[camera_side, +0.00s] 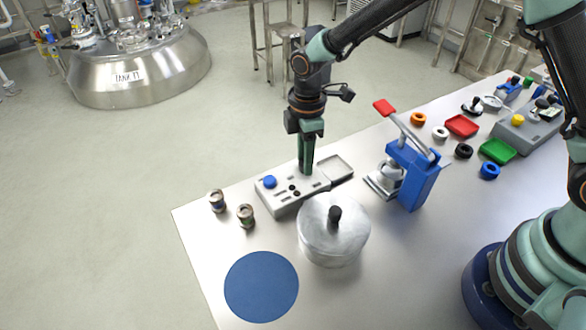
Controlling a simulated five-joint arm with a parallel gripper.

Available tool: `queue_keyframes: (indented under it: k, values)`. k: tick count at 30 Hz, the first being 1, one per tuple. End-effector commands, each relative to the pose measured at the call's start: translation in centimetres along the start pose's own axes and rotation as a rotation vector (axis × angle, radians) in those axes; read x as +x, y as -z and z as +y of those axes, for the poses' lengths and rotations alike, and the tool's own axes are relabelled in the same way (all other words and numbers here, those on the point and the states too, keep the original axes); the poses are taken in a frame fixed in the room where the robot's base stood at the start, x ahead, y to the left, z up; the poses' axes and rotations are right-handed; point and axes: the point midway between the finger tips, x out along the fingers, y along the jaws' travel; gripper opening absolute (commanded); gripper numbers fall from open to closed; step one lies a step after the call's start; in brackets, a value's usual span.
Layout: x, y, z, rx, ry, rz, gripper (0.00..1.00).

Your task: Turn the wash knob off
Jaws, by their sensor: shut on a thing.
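A grey control box (285,204) lies near the left part of the table. It has a blue round button (269,181) at its left end and small black parts (294,189) near its middle. I cannot tell which way the knob points.
A silver pot (333,243) with a black lid knob stands close in front of the box. Two small jars (217,201) (246,216) stand to its left. A blue press (410,175) stands to the right. A blue disc (261,286) lies at the front.

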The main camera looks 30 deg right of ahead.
Motion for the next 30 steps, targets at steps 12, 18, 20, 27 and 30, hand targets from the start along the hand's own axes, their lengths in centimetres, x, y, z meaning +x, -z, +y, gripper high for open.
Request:
queue_keyframes:
  k: [12, 18, 20, 27, 30]
  values:
    - [-0.1, 0.1, 0.0, -0.003, -0.001, 0.001, 0.66]
    - [-0.1, 0.0, 0.0, -0.002, -0.001, 0.000, 0.66]
    - [-0.1, 0.0, 0.0, -0.002, -0.001, 0.000, 0.66]
    - [-1.6, 0.1, 0.1, -0.001, -0.004, 0.003, 0.66]
    - [-3.5, 0.1, 0.1, -0.002, -0.005, 0.004, 0.66]
